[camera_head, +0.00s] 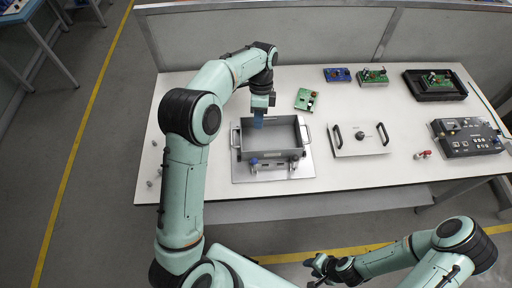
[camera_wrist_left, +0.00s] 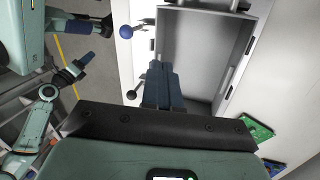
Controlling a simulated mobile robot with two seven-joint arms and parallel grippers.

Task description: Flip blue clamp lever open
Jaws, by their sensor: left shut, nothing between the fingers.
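The blue clamp lever's ball knob (camera_head: 253,161) is at the front left of a grey open box (camera_head: 303,133); in the left wrist view the blue ball (camera_wrist_left: 126,31) stands beside the box wall. A second clamp with a dark knob (camera_head: 293,158) is at the box's front right; its dark ball also shows in the left wrist view (camera_wrist_left: 131,95). My left gripper (camera_head: 258,122) is shut and empty, pointing down above the box's far left part, apart from the blue lever. My right gripper (camera_head: 318,268) is off the table's near side; its jaw state is unclear.
The box stands on a metal plate (camera_head: 240,176). A flat lid with handles (camera_head: 360,145) lies to its right. A green board (camera_head: 306,99) lies behind the box. A dark control box (camera_head: 468,138) is at the far right. The table front is clear.

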